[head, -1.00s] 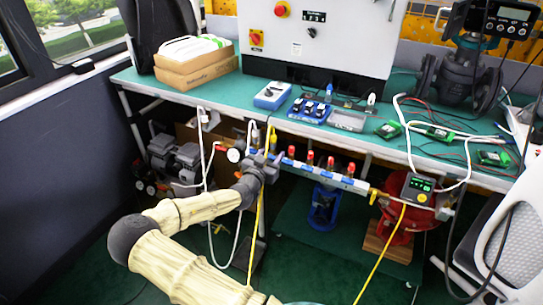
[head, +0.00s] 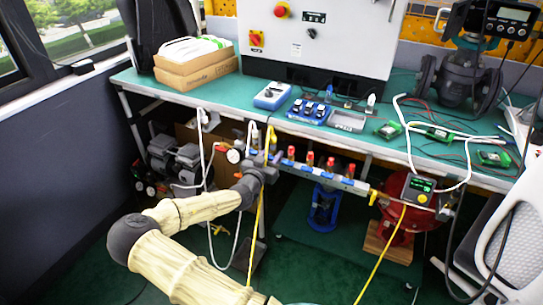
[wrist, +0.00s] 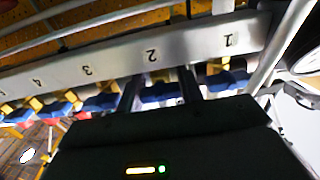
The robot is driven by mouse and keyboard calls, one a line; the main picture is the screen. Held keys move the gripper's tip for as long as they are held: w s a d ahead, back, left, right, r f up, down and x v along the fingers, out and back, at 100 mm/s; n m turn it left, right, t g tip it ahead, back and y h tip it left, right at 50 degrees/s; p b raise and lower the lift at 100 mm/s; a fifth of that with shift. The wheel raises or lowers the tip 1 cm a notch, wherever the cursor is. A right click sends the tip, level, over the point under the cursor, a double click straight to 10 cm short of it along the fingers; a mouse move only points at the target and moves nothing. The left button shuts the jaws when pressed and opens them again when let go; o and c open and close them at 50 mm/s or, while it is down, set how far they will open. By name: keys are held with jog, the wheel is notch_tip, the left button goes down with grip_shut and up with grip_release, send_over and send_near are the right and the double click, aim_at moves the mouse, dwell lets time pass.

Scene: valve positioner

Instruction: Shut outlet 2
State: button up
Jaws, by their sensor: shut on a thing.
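The silver manifold bar (wrist: 205,45) crosses the wrist view, with the numbers 1 to 4 reading from right to left and upside down. My gripper (wrist: 160,88) is below the number 2, with one dark finger on each side of a blue valve handle, the outlet 2 handle (wrist: 157,94). The fingers are shut on it. Blue handles under 1 (wrist: 222,80) and 3 (wrist: 100,102) stand on either side. In the head view the manifold (head: 342,182) carries several red-topped fittings, and my gripper (head: 270,160) is at its left part. The held handle is hidden there.
A round gauge (head: 233,156) is just left of my gripper. The green bench (head: 215,95) is above and behind the manifold. A yellow hose (head: 380,255) hangs at the right, near a red actuator (head: 397,222). A blue device (head: 323,208) stands below.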

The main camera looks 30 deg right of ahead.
jog(key=o, duration=0.7)
jog(key=shift+a, duration=0.1)
jog(key=p+v, duration=0.1)
jog(key=v, duration=1.6)
jog(key=shift+p, duration=0.4)
jog(key=shift+s+a+f, duration=0.1)
jog(key=shift+s, duration=0.05)
